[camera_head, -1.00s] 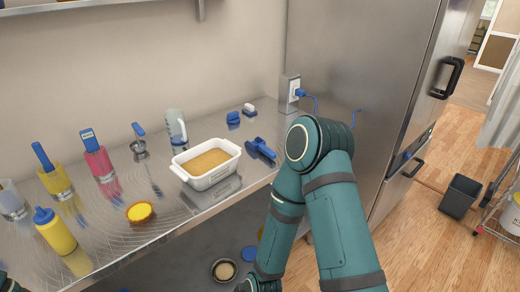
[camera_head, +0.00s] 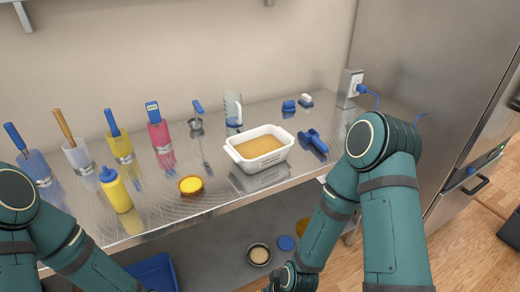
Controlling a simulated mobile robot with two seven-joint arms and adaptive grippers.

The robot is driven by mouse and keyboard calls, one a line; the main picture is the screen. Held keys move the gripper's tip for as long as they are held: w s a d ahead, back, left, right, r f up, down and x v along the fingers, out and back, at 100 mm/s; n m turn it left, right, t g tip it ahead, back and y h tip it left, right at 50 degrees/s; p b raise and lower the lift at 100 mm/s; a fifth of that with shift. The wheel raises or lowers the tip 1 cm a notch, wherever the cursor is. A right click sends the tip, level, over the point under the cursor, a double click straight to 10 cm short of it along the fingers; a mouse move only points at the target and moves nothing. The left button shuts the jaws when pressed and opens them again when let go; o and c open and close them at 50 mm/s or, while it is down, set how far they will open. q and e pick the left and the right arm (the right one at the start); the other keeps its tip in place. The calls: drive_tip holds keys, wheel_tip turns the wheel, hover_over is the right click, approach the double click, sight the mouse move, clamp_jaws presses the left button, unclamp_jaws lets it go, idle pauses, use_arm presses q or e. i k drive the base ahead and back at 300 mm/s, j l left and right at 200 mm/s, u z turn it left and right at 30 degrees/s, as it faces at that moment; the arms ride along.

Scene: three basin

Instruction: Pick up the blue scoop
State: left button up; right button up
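A blue scoop-like tool (camera_head: 313,140) lies on the steel counter (camera_head: 330,118), just right of the white baking dish (camera_head: 259,146). I take it to be the blue scoop, though it is small in the view. My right arm stands to the right of it, with its forearm reaching down in front of the counter. My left arm enters at the lower left. Nothing touches the blue tool.
Cups with handled tools stand along the left, with a yellow bottle (camera_head: 116,190) and a small yellow dish (camera_head: 190,186) in front. A clear jug (camera_head: 233,108) and small blue items (camera_head: 289,106) stand behind the baking dish. A steel cabinet (camera_head: 440,90) bounds the right. A lower shelf holds a blue bin (camera_head: 153,272).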

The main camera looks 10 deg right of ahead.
sight(314, 141)
drive_tip(key=z, duration=0.45)
drive_tip(key=i+l+z, duration=0.15)
drive_tip(key=z, duration=0.2)
drive_tip(key=i+l+z, duration=0.2)
drive_tip(key=z, duration=0.2)
drive_tip(key=i+l, duration=0.05)
drive_tip(key=l, duration=0.05)
